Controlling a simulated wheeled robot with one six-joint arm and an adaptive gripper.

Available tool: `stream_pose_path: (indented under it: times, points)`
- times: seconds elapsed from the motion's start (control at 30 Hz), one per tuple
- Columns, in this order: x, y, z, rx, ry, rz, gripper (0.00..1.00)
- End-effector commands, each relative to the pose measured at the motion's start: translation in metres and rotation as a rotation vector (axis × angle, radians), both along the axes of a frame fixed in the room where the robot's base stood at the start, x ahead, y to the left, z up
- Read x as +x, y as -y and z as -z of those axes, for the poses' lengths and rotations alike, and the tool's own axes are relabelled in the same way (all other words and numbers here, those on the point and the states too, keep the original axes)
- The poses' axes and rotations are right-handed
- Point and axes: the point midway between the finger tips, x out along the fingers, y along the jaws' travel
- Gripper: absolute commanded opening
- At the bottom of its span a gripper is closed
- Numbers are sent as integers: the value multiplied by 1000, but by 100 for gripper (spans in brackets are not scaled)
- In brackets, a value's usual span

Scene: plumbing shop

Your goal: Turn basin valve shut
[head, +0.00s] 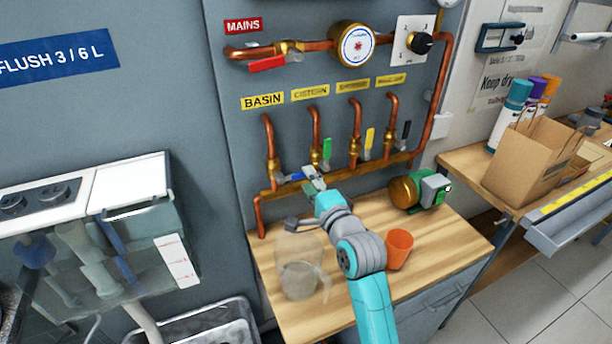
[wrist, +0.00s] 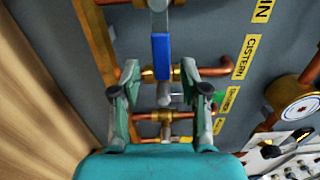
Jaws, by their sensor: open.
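The basin valve (head: 273,170) is on the leftmost copper branch under the yellow BASIN label (head: 263,101). Its blue lever (head: 291,177) points right, across the upright pipe. In the wrist view the blue lever (wrist: 161,57) hangs from its valve at the top edge, its free end toward my gripper. My gripper (head: 313,180) is at the right end of the lever in the head view. In the wrist view my gripper (wrist: 160,92) is open, with one finger on each side of the lever's line and no visible contact. Contact depth cannot be told.
Green (head: 327,149), yellow (head: 370,139) and black (head: 405,133) levers stand upright on branches to the right. Below are a clear jug (head: 299,267), an orange cup (head: 398,249) and a green pump (head: 434,190) on the wooden bench (head: 450,238). The red mains lever (head: 267,64) is above.

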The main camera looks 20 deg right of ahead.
Motion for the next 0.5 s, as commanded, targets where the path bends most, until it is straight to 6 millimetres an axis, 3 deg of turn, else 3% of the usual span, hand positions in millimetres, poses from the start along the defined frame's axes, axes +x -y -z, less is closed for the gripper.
stream_pose_path:
  times: [0.3, 0.5]
  points:
    - [-62, 0, 1, 1, -2, 1, 45]
    - [-82, 1, 1, 1, -1, 1, 45]
